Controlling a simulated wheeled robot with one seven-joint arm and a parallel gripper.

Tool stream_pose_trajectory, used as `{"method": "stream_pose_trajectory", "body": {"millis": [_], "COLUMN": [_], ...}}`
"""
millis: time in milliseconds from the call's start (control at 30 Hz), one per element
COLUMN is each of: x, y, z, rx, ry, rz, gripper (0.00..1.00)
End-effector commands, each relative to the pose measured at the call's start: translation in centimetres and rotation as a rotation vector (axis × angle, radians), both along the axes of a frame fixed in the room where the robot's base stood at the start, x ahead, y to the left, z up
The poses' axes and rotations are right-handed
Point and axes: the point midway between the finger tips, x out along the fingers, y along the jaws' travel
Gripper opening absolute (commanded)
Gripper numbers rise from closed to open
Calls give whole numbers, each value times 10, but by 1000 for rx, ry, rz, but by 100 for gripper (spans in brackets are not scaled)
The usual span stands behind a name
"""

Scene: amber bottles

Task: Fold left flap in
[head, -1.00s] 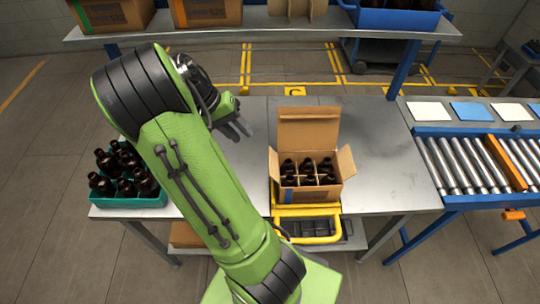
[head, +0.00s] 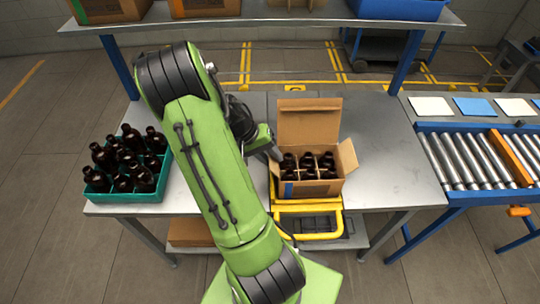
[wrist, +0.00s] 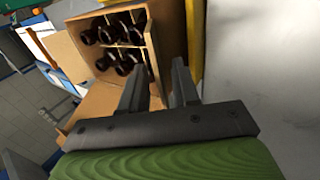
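An open cardboard box (head: 312,188) of dark bottles (head: 308,162) stands on the grey table. Its back flap (head: 309,122) stands upright and its right flap (head: 347,156) leans outward. Its left flap (head: 274,168) is partly hidden by my gripper (head: 274,152), which is at the box's left side. In the wrist view my gripper (wrist: 160,82) has its two fingers apart, with nothing clearly held between them. The box's bottles (wrist: 115,42) are just beyond the fingers. I cannot tell whether a finger touches the flap.
A teal crate (head: 125,197) of bottles stands at the table's left. A yellow frame (head: 310,207) is at the box's front. A roller conveyor (head: 470,165) lies to the right, and a shelf (head: 250,20) crosses the back. The table is clear right of the box (head: 395,165).

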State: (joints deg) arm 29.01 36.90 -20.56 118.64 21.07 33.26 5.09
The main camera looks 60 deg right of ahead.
Motion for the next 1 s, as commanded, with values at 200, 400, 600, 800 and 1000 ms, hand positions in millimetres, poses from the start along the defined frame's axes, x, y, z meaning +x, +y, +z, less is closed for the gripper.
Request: {"method": "stream_pose_trajectory", "body": {"millis": [200, 400, 600, 800, 1000], "x": [0, 0, 0, -3, -10], "y": [0, 0, 0, -2, -6], "z": [1, 1, 1, 3, 5], "rx": [0, 0, 5, 36, 101], "ry": [0, 0, -12, -77, -206], "rz": [0, 0, 0, -4, -7], "gripper": [9, 0, 0, 0, 0]}}
